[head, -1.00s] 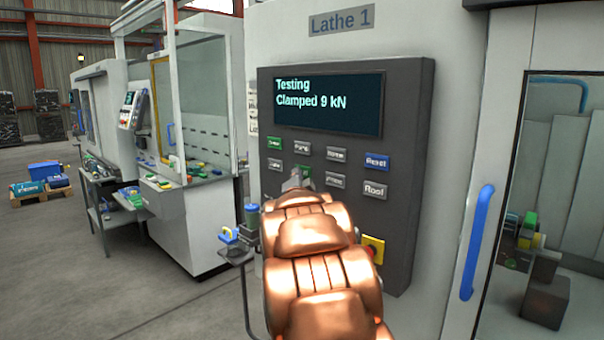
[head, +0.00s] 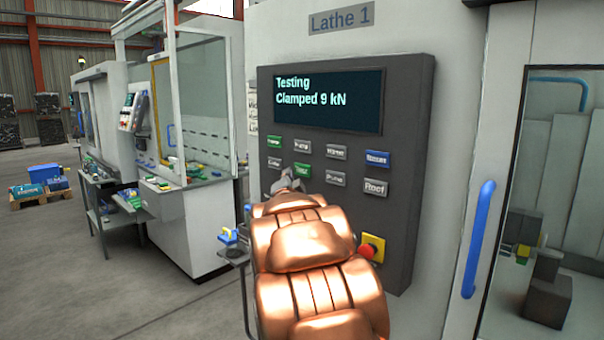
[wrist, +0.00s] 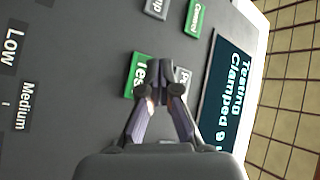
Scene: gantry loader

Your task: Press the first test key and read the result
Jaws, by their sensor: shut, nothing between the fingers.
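The Lathe 1 panel (head: 400,110) carries a dark screen (head: 330,122) that reads "Testing" and "Clamped 9 kN". The green test key (head: 303,171) is in the second row of keys below the screen. It also shows in the wrist view (wrist: 138,74), its label partly hidden by my fingers. My gripper (head: 289,181) is shut and empty, its tips just left of and below the test key in the head view. In the wrist view the shut fingertips (wrist: 161,90) overlap the edge of the key. I cannot tell whether they touch it.
Other keys surround it, including a green one (head: 274,142), a blue one (head: 377,159) and several grey ones. A red stop button (head: 369,249) on yellow sits lower right. The lathe door has a blue handle (head: 477,240). Low and Medium labels (wrist: 14,50) show in the wrist view.

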